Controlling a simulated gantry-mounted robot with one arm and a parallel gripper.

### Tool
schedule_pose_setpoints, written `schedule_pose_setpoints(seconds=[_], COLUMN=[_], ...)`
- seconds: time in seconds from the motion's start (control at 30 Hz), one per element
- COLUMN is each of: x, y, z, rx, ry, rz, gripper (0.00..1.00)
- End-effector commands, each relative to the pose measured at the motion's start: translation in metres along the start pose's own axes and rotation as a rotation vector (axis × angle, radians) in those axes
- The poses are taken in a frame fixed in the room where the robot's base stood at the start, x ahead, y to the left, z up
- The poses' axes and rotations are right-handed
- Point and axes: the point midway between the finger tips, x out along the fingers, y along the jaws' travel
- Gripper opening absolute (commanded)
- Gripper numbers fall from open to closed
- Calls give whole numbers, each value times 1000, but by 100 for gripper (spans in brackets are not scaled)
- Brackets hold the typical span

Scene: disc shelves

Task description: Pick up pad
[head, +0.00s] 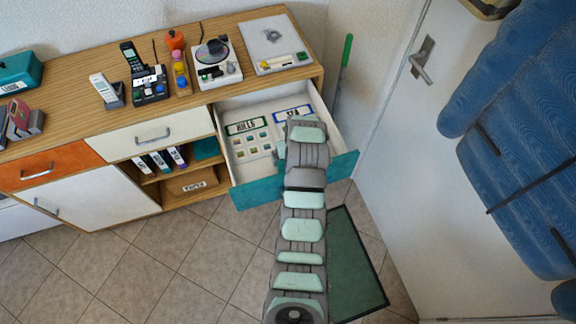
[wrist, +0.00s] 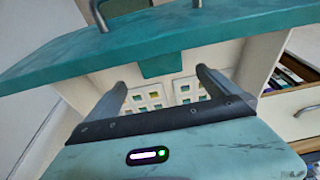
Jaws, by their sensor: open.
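The open drawer (head: 226,160) with a teal front holds flat white pieces with small coloured squares (head: 250,146). Among them are a green-edged lettered plate (head: 246,126) and a blue-edged plate (head: 292,114). I cannot tell which of these is the pad. My arm covers the drawer's right part and hides my gripper in the head view. In the wrist view my gripper (wrist: 160,78) is open and empty. The white squared pieces (wrist: 188,93) show between and beyond its fingers, under the teal drawer front (wrist: 165,40). I cannot tell the gap to them.
A door (head: 460,170) stands at the right. A dark green mat (head: 352,270) lies on the floor. The front floor left of my arm is clear.

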Motion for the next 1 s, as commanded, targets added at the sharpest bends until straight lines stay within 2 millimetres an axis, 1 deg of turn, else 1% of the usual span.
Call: schedule_pose_setpoints(seconds=[0.1, 0.23, 0.47, 0.8, 1.0], x=[17, 34, 49, 83, 94], y=[-1, 0, 0, 0, -1], z=[0, -1, -1, -6, -6], rx=[0, 0, 0, 1, 1], ry=[-1, 0, 0, 2, 3], rz=[0, 0, 0, 1, 1], gripper=[100, 100, 100, 100, 100])
